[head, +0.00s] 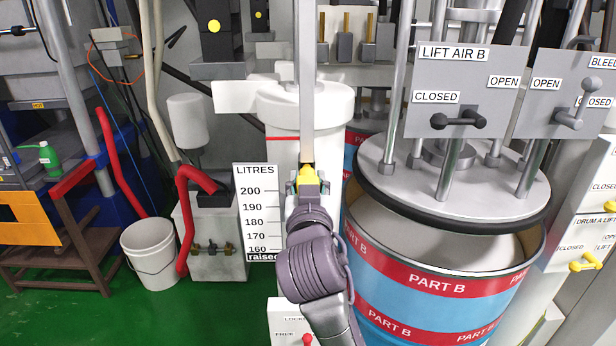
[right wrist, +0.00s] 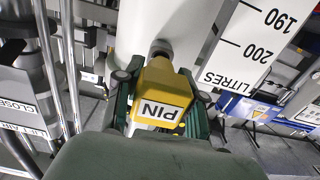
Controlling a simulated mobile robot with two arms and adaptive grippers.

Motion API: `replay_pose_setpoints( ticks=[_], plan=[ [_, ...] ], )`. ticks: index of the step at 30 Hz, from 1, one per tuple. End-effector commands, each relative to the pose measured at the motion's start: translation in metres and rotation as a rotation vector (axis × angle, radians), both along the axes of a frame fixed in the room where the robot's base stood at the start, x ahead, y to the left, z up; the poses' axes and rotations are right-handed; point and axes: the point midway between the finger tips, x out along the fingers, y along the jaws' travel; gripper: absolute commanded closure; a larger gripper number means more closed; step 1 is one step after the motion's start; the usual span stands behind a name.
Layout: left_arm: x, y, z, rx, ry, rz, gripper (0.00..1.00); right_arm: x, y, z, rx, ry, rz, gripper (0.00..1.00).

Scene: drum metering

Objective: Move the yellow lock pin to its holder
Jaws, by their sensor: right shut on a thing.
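The yellow lock pin (right wrist: 163,92) carries a "PIN" label and sits between the fingers of my right gripper (right wrist: 158,100) in the right wrist view. In the head view, the pin (head: 307,174) shows as a small yellow piece at the tip of my right gripper (head: 308,188), in front of the white column beside the litres scale (head: 258,212). My right gripper is shut on the pin. The far end of the pin points at the white column; whether it is in a hole there, I cannot tell. I cannot make out the pin's holder. My left gripper is not in view.
A Part B drum (head: 430,270) with a grey plate and rods stands close on the right. The "LIFT AIR B" panel (head: 465,90) is above it. Green floor is open at lower left.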

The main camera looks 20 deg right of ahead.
Motion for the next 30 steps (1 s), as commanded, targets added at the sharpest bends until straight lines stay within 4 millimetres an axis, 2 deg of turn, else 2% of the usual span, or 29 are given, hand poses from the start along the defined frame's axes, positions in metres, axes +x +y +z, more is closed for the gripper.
replay_pose_setpoints(
  ticks=[18, 30],
  plan=[
    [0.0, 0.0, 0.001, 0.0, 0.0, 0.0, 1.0, -0.024, 0.007, 0.001, -0.001, -0.002, 0.001, 1.0],
    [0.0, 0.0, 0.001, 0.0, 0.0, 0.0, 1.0, -0.028, 0.008, 0.001, -0.001, -0.002, 0.001, 1.0]
  ],
)
